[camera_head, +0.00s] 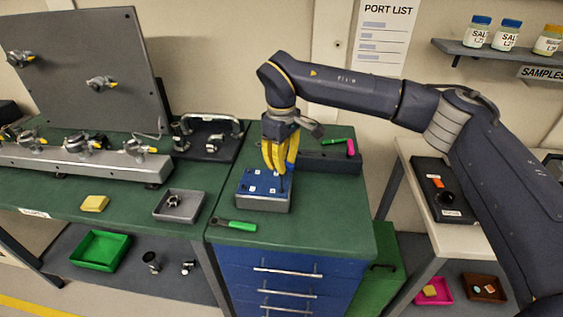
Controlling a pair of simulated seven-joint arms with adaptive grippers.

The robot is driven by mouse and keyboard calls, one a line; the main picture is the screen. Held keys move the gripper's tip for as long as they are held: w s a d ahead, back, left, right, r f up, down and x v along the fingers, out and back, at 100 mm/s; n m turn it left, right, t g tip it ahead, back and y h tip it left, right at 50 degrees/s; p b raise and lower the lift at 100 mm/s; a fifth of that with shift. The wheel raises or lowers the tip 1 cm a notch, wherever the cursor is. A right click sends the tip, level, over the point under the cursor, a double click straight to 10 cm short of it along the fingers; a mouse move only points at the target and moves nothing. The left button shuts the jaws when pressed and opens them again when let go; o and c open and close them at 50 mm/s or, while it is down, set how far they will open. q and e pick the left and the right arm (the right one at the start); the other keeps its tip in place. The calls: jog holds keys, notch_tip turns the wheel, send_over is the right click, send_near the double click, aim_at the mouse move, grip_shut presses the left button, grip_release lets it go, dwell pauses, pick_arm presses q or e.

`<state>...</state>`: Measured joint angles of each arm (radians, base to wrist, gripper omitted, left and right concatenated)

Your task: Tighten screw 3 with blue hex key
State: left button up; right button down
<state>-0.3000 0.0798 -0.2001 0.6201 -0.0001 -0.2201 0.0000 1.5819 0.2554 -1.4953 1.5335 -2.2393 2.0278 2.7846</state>
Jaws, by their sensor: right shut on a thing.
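The blue-topped block (263,201) with small white labels sits on the green top of the drawer cabinet. Its screws and label numbers are too small to read. My right gripper (280,168), with yellow fingers, points down over the right back part of the block. It is shut on a hex key, whose thin dark shaft (281,184) reaches down at the block's top. The fingers hide the handle, so its colour is not clear. I cannot tell whether the tip is seated in a screw. My left gripper is not in view.
A green-handled tool (236,224) lies in front of the block. A grey tray (179,205) and yellow sponge (95,203) lie on the left bench. The cabinet top is clear right of the block.

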jog(key=shift+m, duration=0.3)
jog(key=shift+m, duration=1.3)
jog(key=shift+r, duration=0.1)
jog(key=shift+r, duration=1.9)
